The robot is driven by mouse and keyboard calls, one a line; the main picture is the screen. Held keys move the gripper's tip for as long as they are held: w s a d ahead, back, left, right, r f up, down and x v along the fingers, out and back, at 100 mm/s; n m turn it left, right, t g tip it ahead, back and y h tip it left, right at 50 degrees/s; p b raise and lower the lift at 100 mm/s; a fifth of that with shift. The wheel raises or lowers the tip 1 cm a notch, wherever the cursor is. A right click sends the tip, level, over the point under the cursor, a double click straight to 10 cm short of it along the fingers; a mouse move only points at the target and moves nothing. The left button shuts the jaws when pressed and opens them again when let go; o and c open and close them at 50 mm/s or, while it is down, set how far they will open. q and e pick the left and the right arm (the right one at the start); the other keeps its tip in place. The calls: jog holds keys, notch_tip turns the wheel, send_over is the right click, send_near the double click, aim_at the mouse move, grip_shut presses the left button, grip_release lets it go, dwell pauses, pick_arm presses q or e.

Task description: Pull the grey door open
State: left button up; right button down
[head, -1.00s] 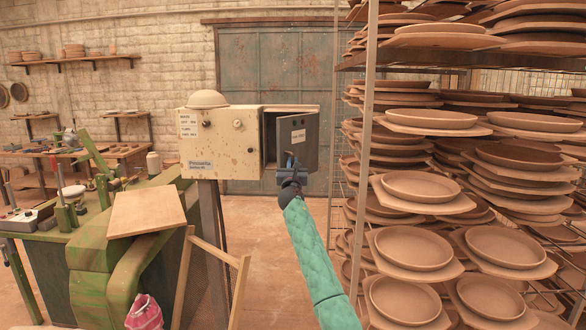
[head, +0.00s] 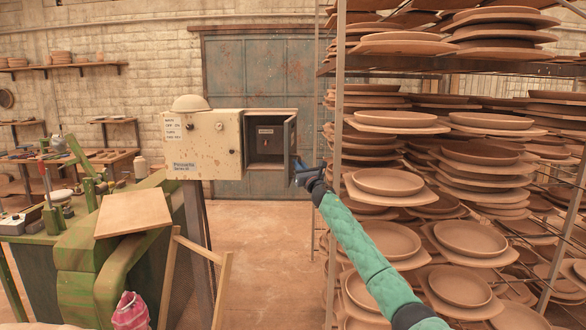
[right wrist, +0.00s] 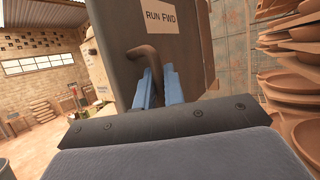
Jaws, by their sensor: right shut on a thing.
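The grey door (head: 290,147) is on the right side of the beige control box (head: 205,145). It stands swung wide open on its right-hand hinge side, seen nearly edge-on, and the dark inside of the box (head: 266,145) shows. In the right wrist view the door's face (right wrist: 190,45) carries a "RUN FWD" label and a bent dark handle (right wrist: 146,58). My right gripper (head: 300,168) is at the door's outer face. Its blue fingers (right wrist: 158,88) are shut on the handle in the right wrist view. My left gripper is not in view.
A rack (head: 338,210) loaded with clay plates stands close on the right of my right arm. A green machine (head: 85,245) with a wooden board (head: 132,212) stands at the left.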

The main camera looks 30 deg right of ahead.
jog(key=shift+s+d+r, duration=0.15)
jog(key=shift+s+d, duration=0.05)
jog(key=shift+d, duration=0.25)
jog(key=shift+s+d+r, duration=0.1)
jog(key=shift+s+d, duration=0.1)
jog(key=shift+d, duration=0.2)
jog(key=c, duration=1.8)
grip_release()
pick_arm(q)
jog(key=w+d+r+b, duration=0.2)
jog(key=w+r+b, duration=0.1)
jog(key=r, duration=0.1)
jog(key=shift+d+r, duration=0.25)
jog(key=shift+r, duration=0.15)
pick_arm(e)
jog(key=v, duration=0.8)
jog(key=shift+w, duration=0.1)
